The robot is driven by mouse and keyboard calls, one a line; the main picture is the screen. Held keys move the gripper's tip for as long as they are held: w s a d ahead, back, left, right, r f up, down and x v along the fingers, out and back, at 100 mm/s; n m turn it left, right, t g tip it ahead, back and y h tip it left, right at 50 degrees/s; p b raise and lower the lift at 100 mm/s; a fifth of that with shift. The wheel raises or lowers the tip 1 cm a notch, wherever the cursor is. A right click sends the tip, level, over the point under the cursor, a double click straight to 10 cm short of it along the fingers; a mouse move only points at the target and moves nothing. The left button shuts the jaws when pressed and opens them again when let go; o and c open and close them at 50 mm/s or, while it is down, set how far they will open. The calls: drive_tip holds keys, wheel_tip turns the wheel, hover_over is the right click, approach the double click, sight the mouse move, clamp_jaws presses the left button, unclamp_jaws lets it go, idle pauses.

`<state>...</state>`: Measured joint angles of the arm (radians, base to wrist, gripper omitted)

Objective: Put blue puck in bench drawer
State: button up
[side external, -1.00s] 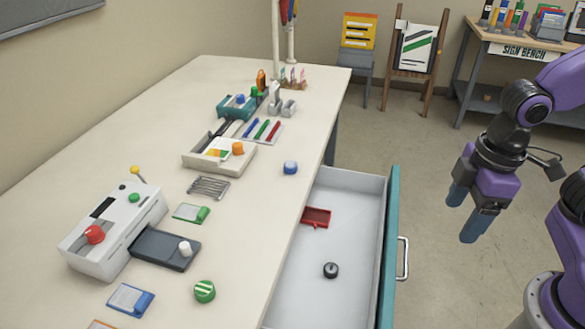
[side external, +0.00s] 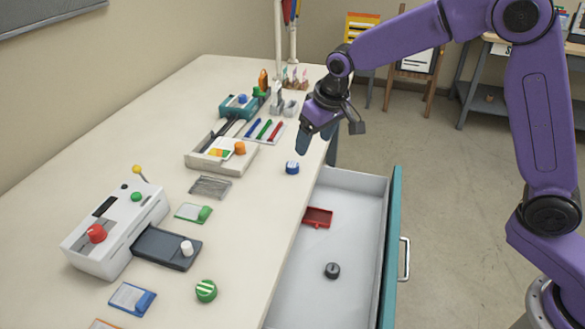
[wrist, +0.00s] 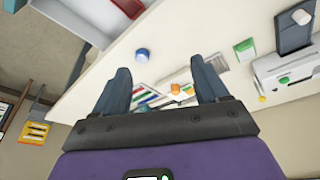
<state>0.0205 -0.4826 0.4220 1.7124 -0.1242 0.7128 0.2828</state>
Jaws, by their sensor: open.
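The blue puck (side external: 292,168) stands on the bench top near its right edge, beside the far end of the open drawer. It also shows in the wrist view (wrist: 142,54), beyond the fingertips and left of centre. The bench drawer (side external: 345,245) is pulled out, with a teal front and a pale inside. It holds a red tray-like piece (side external: 317,217) and a black round piece (side external: 332,270). My gripper (side external: 303,140) is open and empty above the bench edge, just beyond the puck and apart from it. The wrist view shows its two fingers spread (wrist: 165,80).
A pale tray (side external: 232,168) with cards and an orange knob, colored pens (side external: 263,130), and a white laminator (side external: 115,232) stand on the bench. A green striped puck (side external: 206,291) is near the front. Bare bench surrounds the blue puck.

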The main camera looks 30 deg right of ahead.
drive_tip(key=w+d+f+m, duration=0.3)
drive_tip(key=w, duration=0.6)
hover_over(293, 165)
drive_tip(key=s, duration=0.2)
drive_tip(key=shift+t+h, duration=0.3)
drive_tip(key=shift+t, duration=0.1)
wheel_tip(293, 165, down, 11)
drive_tip(key=shift+d, duration=0.1)
drive_tip(key=shift+x, duration=2.6)
drive_tip(key=shift+s, duration=0.1)
drive_tip(key=c, duration=1.1)
